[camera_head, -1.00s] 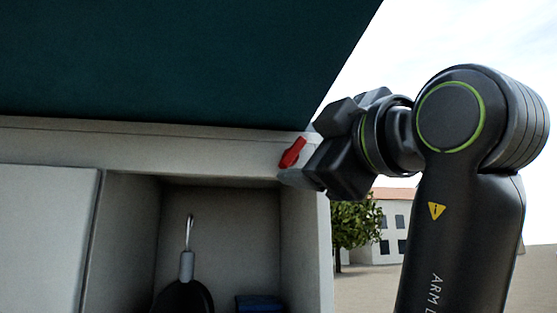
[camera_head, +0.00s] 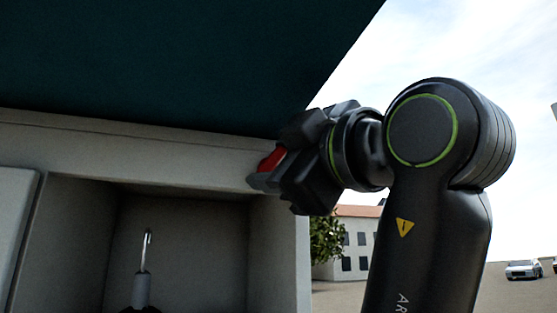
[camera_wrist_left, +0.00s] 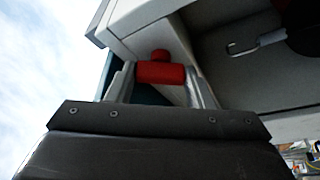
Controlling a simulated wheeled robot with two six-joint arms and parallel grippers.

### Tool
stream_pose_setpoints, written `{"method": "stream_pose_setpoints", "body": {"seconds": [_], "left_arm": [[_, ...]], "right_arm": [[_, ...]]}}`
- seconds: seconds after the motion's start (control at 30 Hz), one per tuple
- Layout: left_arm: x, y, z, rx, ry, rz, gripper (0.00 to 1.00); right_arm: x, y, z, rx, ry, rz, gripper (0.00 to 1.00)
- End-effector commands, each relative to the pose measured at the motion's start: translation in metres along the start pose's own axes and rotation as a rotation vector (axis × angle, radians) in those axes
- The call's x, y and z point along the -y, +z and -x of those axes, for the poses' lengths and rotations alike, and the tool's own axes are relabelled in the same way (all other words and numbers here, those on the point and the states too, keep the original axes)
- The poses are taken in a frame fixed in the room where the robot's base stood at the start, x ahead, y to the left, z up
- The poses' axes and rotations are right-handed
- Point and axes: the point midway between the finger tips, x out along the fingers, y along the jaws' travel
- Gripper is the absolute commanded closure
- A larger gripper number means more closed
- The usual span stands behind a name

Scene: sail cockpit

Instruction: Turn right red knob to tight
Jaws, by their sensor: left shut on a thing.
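The red knob (camera_head: 271,160) sits on the pale ledge above the open cubby, near its right end. In the head view my left gripper (camera_head: 264,174) reaches it from the right and hides part of it. In the left wrist view the red knob (camera_wrist_left: 161,72) lies crosswise between the two grey fingers of my left gripper (camera_wrist_left: 161,84), one finger at each end. The gripper is shut on the knob. My right gripper is not in view.
A dark teal panel (camera_head: 170,60) overhangs the ledge closely above the gripper. The cubby (camera_head: 190,240) below holds a thing with a metal hook (camera_head: 147,245). Open air lies to the right, with a building (camera_head: 355,240) and a car far off.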

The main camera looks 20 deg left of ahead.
Motion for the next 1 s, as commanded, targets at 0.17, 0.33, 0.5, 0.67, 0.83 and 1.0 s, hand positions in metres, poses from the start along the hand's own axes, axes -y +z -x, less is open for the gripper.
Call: {"method": "stream_pose_setpoints", "body": {"seconds": [0.17,0.33,0.5,0.67,0.83,1.0], "left_arm": [[0.000,0.000,-0.001,-0.001,0.001,-0.002,0.76],[0.001,0.000,-0.001,-0.001,0.010,-0.024,0.76],[0.003,0.001,0.000,-0.002,0.039,-0.092,0.76],[0.005,0.001,0.000,-0.003,0.083,-0.200,0.76],[0.006,0.001,0.000,-0.004,0.145,-0.344,0.76],[0.006,0.000,-0.001,-0.005,0.205,-0.492,0.75]], "right_arm": [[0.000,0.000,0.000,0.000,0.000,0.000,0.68],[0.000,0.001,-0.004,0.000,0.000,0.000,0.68],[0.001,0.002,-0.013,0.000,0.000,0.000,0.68],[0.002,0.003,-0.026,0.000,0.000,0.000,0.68],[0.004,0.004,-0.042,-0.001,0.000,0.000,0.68],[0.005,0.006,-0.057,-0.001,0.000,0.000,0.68]]}}
